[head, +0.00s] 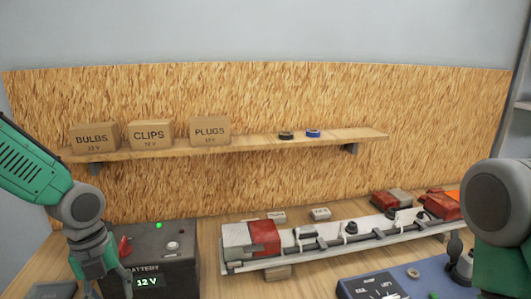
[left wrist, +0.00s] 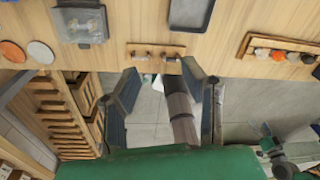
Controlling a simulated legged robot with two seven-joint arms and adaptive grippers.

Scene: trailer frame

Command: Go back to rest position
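My left gripper (head: 104,288) is at the lower left of the head view, in front of the battery box (head: 165,252), partly cut off by the bottom edge. In the left wrist view its two fingers (left wrist: 165,88) are spread apart with nothing gripped between them. Wooden table edge and grey floor show beyond them.
A white trailer light bar (head: 345,234) with red lamps lies on the table (head: 300,288). A blue control box (head: 398,283) stands at front right. A shelf (head: 260,143) holds cartons labelled bulbs, clips and plugs (head: 210,131). The left wrist view shows a wooden rack (left wrist: 62,115).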

